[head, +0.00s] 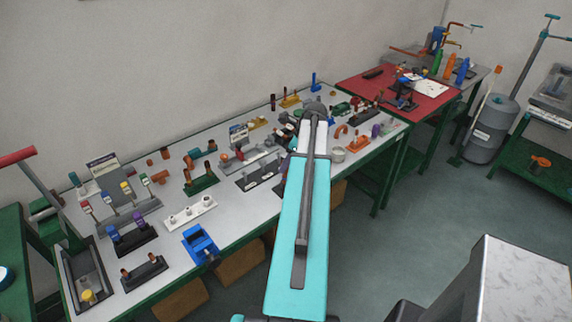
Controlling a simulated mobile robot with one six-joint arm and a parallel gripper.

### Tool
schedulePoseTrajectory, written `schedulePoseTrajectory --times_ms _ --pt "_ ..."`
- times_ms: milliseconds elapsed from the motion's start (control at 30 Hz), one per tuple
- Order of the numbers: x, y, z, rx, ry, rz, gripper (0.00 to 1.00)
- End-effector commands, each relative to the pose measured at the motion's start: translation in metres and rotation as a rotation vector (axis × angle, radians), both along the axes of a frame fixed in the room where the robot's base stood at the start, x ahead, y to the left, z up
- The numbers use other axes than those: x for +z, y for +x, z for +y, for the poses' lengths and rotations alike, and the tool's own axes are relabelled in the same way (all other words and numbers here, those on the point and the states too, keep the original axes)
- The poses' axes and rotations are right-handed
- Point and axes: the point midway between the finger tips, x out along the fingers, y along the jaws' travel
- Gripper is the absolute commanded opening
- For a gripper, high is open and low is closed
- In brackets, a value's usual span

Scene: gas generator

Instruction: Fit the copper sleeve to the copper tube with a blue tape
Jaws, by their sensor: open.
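Short copper-coloured pieces lie loose on the grey workbench (235,205), among them one piece (158,178) and another (165,153) on its left half. Upright copper tubes stand in a green holder (202,185) and in a dark holder (144,272) near the front edge. At this size I cannot tell which piece is the copper sleeve, nor make out a blue tape on any tube. My teal arm reaches over the bench right of its middle. My gripper's fingers cannot be made out; they seem hidden behind the arm.
A blue vise (201,243) and a white block (190,212) stand near the front edge. A grey tray (86,275) sits at the front left. A red-topped table (425,103) stands beyond the bench. The floor at right is mostly clear before a grey tank (488,130).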

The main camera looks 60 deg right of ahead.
Motion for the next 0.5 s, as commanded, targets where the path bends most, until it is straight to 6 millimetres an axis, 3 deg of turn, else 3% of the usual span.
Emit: schedulePoseTrajectory --times_ms 500 --pt "0.05 -0.021 -0.005 0.0 -0.003 -0.002 0.46"
